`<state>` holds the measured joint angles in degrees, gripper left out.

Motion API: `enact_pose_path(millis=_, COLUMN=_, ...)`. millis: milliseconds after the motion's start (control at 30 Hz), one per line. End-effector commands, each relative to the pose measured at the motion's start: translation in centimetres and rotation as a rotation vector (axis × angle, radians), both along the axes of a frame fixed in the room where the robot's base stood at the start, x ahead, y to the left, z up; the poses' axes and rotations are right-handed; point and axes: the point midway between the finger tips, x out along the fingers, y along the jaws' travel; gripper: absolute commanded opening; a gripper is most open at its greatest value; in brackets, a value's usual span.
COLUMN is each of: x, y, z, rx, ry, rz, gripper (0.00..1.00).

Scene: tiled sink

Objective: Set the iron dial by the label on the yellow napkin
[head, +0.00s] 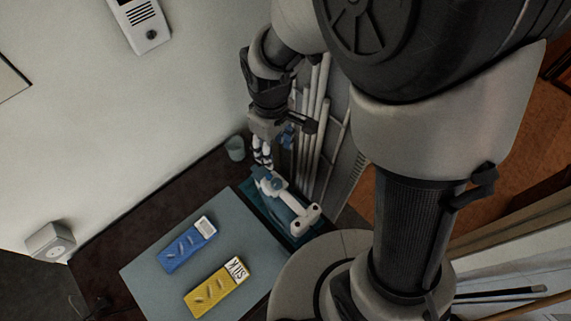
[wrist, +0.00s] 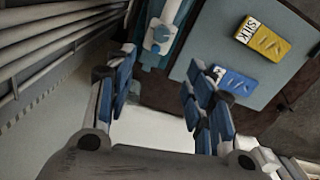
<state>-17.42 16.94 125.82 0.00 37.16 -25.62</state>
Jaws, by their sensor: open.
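The yellow napkin (head: 218,287) lies on a grey-blue board, with a white label (head: 237,268) that reads SILK. In the wrist view the yellow napkin (wrist: 263,38) shows at the upper right, its label also reading SILK. The blue and white iron (head: 285,203) rests on a teal mat to the right of the board. In the wrist view the iron (wrist: 160,35) is at the top, with a round pale dial (wrist: 161,33) on it; its setting is too small to read. My gripper (head: 263,160) is open and empty, just beyond the iron's far end. Its blue-padded fingers (wrist: 158,88) stand wide apart.
A blue napkin (head: 187,245) lies on the board (head: 146,270) beside the yellow one. A grey cup (head: 235,148) stands near the wall behind my gripper. White pipes (head: 313,130) run close to the right of my gripper.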

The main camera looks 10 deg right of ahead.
Motion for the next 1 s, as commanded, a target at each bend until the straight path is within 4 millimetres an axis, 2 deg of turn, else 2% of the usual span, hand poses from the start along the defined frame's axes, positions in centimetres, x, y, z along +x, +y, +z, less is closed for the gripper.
enact_pose_path(millis=600, x=-0.1, y=-0.1, z=-12.9, rx=-0.001, ry=0.006, rz=-0.006, gripper=0.48)
enact_pose_path(millis=800, x=0.0, y=-0.1, z=-15.8, rx=-0.001, ry=0.004, rz=-0.006, gripper=0.48)
enact_pose_path(millis=1000, x=0.0, y=-0.1, z=-17.0, rx=0.001, ry=0.002, rz=-0.006, gripper=0.48)
